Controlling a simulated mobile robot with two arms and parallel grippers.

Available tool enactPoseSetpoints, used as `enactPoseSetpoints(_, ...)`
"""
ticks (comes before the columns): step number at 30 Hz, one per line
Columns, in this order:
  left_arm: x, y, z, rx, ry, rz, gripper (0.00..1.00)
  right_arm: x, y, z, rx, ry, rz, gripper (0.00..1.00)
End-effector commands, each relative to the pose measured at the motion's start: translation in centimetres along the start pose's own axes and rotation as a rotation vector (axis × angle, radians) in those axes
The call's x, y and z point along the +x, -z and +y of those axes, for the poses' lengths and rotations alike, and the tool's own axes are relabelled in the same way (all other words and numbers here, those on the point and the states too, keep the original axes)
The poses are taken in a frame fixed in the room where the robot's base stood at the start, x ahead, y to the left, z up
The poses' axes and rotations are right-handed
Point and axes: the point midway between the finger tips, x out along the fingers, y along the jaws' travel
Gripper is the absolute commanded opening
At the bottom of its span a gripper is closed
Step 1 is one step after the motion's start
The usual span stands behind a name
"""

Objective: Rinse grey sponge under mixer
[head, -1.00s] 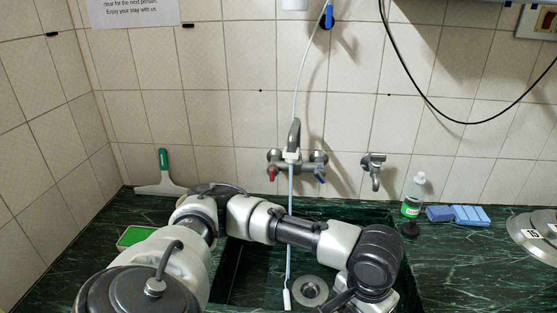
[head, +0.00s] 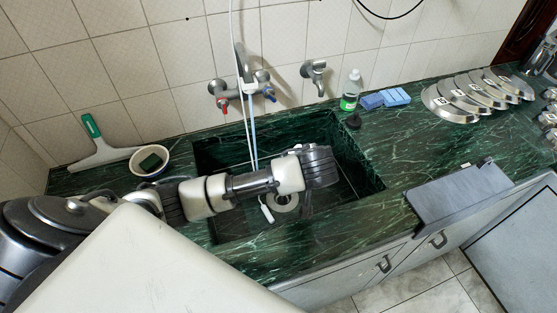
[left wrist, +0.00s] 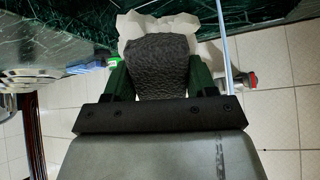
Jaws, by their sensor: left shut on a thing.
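The mixer (head: 245,88), with red and blue handles, is on the tiled wall above the dark green sink (head: 225,226). My left arm reaches over the sink from the left. In the left wrist view, the left gripper (left wrist: 158,85) is shut on the dark grey sponge (left wrist: 158,60). A pale jagged shape (left wrist: 130,28) shows behind the sponge; I cannot tell what it is. The sponge cannot be made out in the head view. My right gripper is not in view.
A thin pale tube (head: 253,135) hangs past the mixer into the sink. A bowl (head: 135,168) with a dark sponge and a squeegee (head: 95,145) are at left.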

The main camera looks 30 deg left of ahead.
Motion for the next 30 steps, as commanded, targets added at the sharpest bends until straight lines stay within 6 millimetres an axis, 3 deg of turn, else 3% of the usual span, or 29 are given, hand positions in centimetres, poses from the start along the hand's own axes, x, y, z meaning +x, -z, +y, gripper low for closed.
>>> enactPoseSetpoints(1,-0.1,0.2,-0.3,-0.025,0.026,0.037,0.38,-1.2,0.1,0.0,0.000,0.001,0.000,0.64)
enactPoseSetpoints(6,0.5,0.5,-1.9,-0.104,0.129,0.200,0.38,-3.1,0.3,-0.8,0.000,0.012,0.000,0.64)
enactPoseSetpoints(15,0.3,-0.9,-5.4,-0.186,0.281,0.417,0.38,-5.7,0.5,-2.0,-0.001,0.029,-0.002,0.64)
enactPoseSetpoints(23,0.1,-1.5,-6.5,-0.203,0.320,0.480,0.38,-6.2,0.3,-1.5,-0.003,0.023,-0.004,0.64)
enactPoseSetpoints(30,1.2,-0.2,-7.2,-0.202,0.320,0.484,0.38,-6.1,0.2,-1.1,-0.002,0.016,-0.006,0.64)
